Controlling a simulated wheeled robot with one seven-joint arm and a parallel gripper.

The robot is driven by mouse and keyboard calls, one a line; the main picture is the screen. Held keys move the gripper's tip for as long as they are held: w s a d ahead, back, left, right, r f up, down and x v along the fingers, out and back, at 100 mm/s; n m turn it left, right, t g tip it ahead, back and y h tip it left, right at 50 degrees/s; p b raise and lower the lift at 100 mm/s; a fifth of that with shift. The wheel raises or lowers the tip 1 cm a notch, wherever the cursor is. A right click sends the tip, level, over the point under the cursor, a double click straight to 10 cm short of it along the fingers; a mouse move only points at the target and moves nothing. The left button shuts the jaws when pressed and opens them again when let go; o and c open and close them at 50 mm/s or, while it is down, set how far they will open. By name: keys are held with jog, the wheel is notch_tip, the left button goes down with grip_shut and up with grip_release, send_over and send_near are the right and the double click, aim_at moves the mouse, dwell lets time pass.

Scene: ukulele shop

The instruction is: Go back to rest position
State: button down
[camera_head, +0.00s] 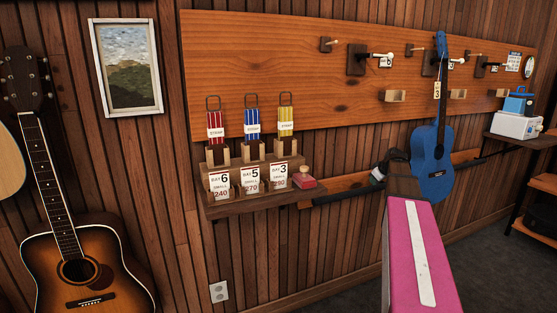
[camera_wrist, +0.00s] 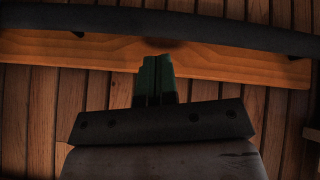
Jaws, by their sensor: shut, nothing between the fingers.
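My gripper (camera_wrist: 157,62) shows in the wrist view with its dark green fingers together and nothing between them. It points at the wood-panelled wall, just below a dark rail (camera_wrist: 160,22) and over an orange wooden board (camera_wrist: 215,62). In the head view my pink arm rises from the bottom right, and the dark gripper end (camera_head: 378,172) is near the wall rail, left of a blue ukulele (camera_head: 432,160). The ukulele hangs upright on the wall board with a tag on its neck. The fingertips are too small to make out in the head view.
A sunburst guitar (camera_head: 85,270) stands at far left. Pegs stick out from the wall board (camera_head: 280,60). A side shelf (camera_head: 525,140) at right holds boxes.

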jog(key=s+a+f+m+g+h, duration=0.1)
jog(key=s+a+f+m+g, duration=0.2)
jog(key=s+a+f, duration=0.9)
jog(key=s+a+f+m+g+h, duration=0.1)
jog(key=s+a+f+m+g, duration=0.2)
jog(key=s+a+f, duration=0.8)
jog(key=s+f+m, duration=0.1)
jog(key=s, duration=0.5)
jog(key=shift+s+a+g, duration=0.35)
jog(key=shift+g, duration=0.05)
